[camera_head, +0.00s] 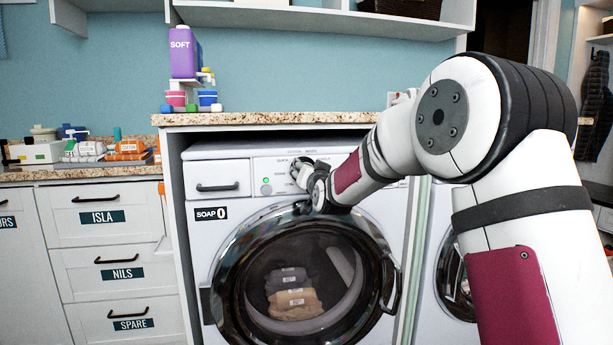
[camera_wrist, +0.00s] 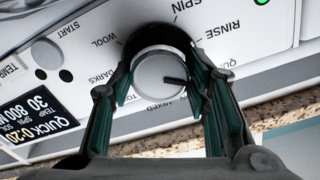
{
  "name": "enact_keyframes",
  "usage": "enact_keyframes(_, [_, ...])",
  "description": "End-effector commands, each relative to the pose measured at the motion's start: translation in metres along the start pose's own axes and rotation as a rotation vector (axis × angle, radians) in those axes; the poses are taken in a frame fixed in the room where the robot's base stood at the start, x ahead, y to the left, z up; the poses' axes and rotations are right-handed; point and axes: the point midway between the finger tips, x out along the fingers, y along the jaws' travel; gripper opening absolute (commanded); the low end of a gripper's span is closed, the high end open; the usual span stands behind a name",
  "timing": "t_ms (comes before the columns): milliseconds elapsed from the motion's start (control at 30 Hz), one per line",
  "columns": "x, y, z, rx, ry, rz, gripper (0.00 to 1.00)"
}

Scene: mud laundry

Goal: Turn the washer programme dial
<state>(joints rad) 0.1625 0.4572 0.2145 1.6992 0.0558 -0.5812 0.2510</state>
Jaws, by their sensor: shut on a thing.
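The washer (camera_head: 225,245) stands under the speckled counter, its round glass door shut with folded laundry behind it. Its programme dial (camera_wrist: 161,76) is a round silver knob with a dark pointer line, set among labels such as WOOL, SPIN, RINSE, DARKS and MIXED. The pointer is directed toward the right in the wrist view. My gripper (camera_wrist: 160,92) is shut on the dial, one finger on each side of it. In the head view my gripper (camera_head: 305,172) is at the control panel, and my wrist partly hides the dial.
A display (camera_wrist: 40,115) reads QUICK 0:20, 30, 800. A green light (camera_head: 266,189) and a soap drawer (camera_head: 217,188) are left of my gripper. The counter edge (camera_head: 260,118) overhangs the panel. A purple SOFT bottle (camera_head: 185,55) stands above. A second machine (camera_head: 450,270) is at right.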

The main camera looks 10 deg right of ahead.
Motion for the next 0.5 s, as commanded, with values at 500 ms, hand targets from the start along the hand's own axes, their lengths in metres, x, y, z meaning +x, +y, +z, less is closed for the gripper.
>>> enact_keyframes(500, [-0.0001, -0.0007, 0.0023, -0.044, -0.004, -0.001, 0.15])
